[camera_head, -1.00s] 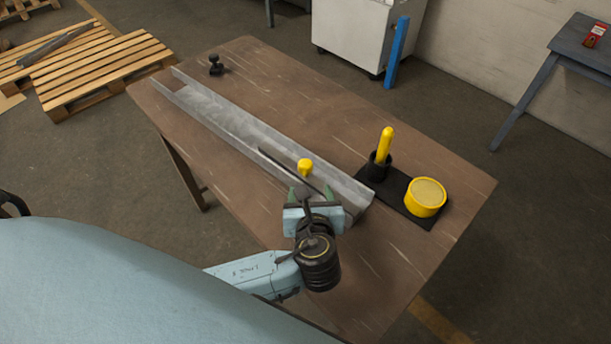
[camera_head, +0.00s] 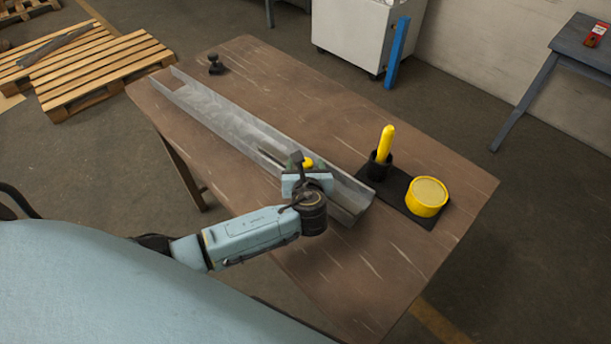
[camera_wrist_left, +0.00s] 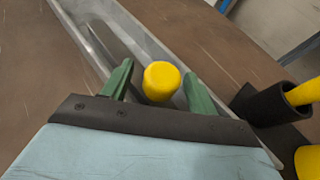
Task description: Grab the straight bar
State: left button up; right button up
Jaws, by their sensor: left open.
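A long grey metal channel (camera_head: 200,104) lies across the table. Inside it a thin grey straight bar (camera_head: 272,153) shows in part; it also shows in the left wrist view (camera_wrist_left: 118,42). The rest of the bar is hidden by my gripper. A yellow rounded knob (camera_head: 308,162) stands by the bar; I cannot tell whether they are joined. My left gripper (camera_head: 297,161) is over the channel, open. In the left wrist view its green fingers (camera_wrist_left: 158,72) stand either side of the yellow knob (camera_wrist_left: 161,82), with no clear contact. My right gripper is out of view.
A black mat (camera_head: 398,186) to the right holds a black cup (camera_head: 378,167) with a yellow-handled tool (camera_head: 386,142), and a round yellow tin (camera_head: 427,197). A small black object (camera_head: 215,65) stands at the table's far left. The table's front right is clear.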

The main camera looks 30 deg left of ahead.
pick_arm(q)
grip_shut()
jog(key=shift+w+r, duration=0.1)
jog(key=shift+r, duration=0.05)
dwell(0.4)
jog(key=shift+r, duration=0.1)
